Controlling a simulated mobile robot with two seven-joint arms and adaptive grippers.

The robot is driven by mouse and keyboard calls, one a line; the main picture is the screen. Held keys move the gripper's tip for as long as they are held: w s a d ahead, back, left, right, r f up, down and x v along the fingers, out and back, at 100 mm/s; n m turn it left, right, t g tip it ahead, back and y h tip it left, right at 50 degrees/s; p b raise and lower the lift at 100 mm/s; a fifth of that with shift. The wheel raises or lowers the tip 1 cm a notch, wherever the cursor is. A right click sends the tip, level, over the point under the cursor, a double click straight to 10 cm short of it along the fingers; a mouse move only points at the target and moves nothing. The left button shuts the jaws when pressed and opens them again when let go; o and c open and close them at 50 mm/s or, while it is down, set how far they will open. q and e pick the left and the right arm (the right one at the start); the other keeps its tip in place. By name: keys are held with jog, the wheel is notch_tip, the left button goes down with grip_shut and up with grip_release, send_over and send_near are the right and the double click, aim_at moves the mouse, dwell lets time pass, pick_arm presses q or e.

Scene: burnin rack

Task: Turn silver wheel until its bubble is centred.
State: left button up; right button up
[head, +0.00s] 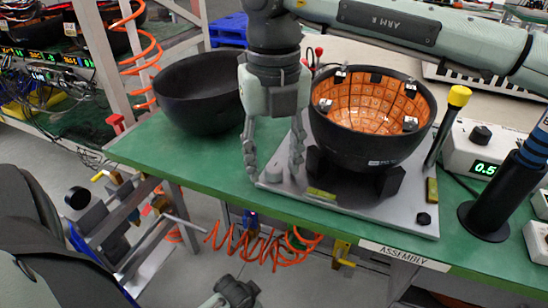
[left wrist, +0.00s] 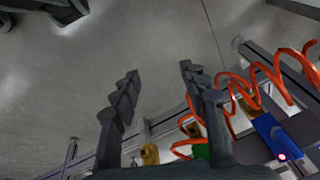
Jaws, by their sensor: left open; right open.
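The silver wheel (head: 273,175) is a small round knob at the left front corner of the grey levelling plate (head: 375,212). My right gripper (head: 273,168) points down with its fingers spread, one on each side of the silver wheel; whether they touch it I cannot tell. A yellow-green bubble vial (head: 321,194) lies along the plate's front edge and another vial (head: 431,190) stands along its right side. The bubbles are too small to read. My left gripper is open and empty over the floor in the left wrist view (left wrist: 157,75); part of it shows low in the head view.
A black bowl with an orange tiled inside (head: 370,100) stands on the plate. A black wheel (head: 424,219) sits at the plate's right front corner. An empty black bowl (head: 198,95) is at left on the green bench (head: 150,150). Orange coiled hose (head: 262,250) hangs below.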

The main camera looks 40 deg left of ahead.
grip_shut()
jog(key=shift+n+b, duration=0.3)
